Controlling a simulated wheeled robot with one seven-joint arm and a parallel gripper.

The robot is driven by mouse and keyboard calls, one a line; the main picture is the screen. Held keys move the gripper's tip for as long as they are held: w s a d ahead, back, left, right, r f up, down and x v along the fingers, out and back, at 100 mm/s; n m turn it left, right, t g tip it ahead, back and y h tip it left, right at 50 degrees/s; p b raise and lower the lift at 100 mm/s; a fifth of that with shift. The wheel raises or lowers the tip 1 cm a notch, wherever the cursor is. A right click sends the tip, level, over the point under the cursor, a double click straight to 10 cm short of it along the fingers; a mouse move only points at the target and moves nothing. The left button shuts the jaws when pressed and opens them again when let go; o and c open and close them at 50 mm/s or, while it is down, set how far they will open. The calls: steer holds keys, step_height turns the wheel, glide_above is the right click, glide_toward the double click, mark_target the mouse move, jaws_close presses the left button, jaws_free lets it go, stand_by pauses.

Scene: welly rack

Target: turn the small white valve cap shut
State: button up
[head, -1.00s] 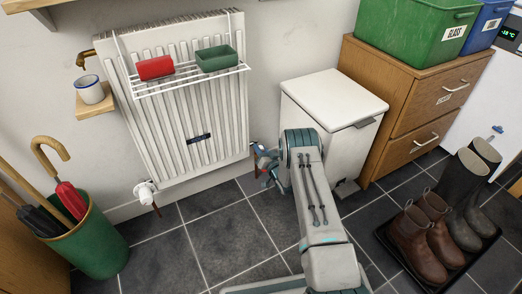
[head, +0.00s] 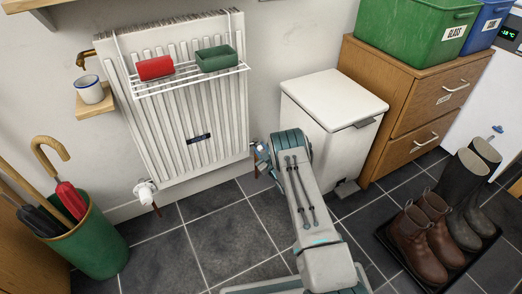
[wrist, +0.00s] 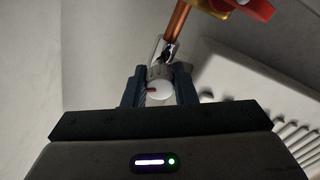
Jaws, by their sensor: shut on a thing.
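The small white valve cap (wrist: 160,90) shows in the wrist view as a round white face with a short red mark pointing left. It sits at the end of a metal fitting on a copper pipe (wrist: 177,30). My gripper (wrist: 159,93) is shut on the cap, one dark blue finger on each side. In the head view my gripper (head: 262,153) is at the radiator's lower right corner, and my arm hides the cap there.
A brass fitting with a red handle (wrist: 262,9) is near the copper pipe. The radiator (head: 190,110) stands left of my gripper, with a white valve (head: 145,190) at its lower left. A white pedal bin (head: 330,115) stands close on the right. Floor tiles in front are clear.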

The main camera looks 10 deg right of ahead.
steer(key=n, duration=0.6)
steer(key=shift+f+n, duration=0.1)
steer(key=shift+n, duration=0.2)
steer(key=n, duration=0.6)
steer(key=shift+d, duration=0.1)
stand_by(0.3)
steer(key=o, duration=1)
steer(key=p+v, duration=0.5)
steer(key=v, duration=0.9)
steer(key=shift+p, duration=0.35)
